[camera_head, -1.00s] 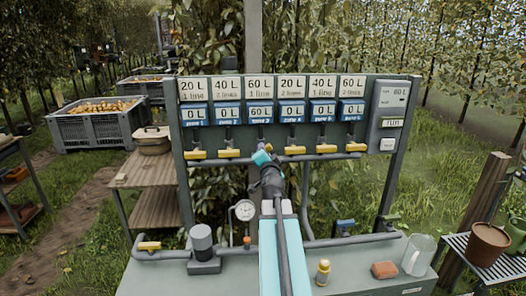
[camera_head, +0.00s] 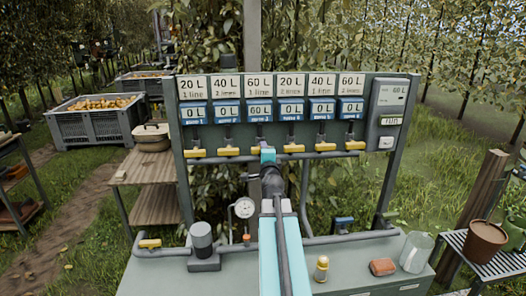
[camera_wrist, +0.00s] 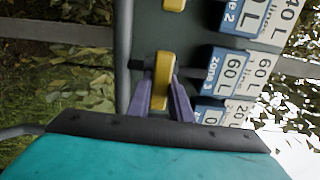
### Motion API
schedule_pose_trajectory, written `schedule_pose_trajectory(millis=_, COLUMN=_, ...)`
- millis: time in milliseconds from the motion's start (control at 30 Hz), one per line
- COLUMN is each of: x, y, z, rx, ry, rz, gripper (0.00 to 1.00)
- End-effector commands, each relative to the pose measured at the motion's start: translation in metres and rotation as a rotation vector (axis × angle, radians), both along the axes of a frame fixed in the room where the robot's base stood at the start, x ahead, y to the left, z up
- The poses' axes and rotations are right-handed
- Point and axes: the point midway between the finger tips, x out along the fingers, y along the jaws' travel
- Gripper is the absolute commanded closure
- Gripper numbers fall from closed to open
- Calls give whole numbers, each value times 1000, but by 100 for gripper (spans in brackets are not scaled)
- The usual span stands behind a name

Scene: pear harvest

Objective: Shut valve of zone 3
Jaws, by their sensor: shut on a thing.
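The valve panel (camera_head: 226,171) carries a row of yellow valve handles. The zone 3 meter (camera_head: 259,112) reads 60 L under a card (camera_head: 258,87) saying 60 L, 1 line. In the wrist view the zone 3 label (camera_wrist: 225,72) also shows 60 L. The zone 3 yellow handle (camera_wrist: 161,72) lies between the purple fingers of my gripper (camera_wrist: 164,92), which is shut on it. The handle runs along the row, crosswise to its pipe.
Neighbouring handles of zone 2 (camera_head: 228,151) and zone 4 (camera_head: 290,149) sit close on either side, with their meters at 0 L. A control box (camera_head: 389,112) is at the right.

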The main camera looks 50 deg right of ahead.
Motion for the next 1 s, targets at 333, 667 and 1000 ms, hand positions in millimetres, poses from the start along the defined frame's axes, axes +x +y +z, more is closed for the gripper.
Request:
schedule_pose_trajectory(millis=333, x=0, y=-1, z=2, rx=4, ry=-9, rz=-2, gripper=100)
schedule_pose_trajectory(millis=667, x=0, y=0, z=1, rx=3, ry=-5, rz=-1, gripper=62)
schedule_pose_trajectory(millis=1000, x=-3, y=7, z=1, rx=3, ry=-4, rz=1, gripper=62)
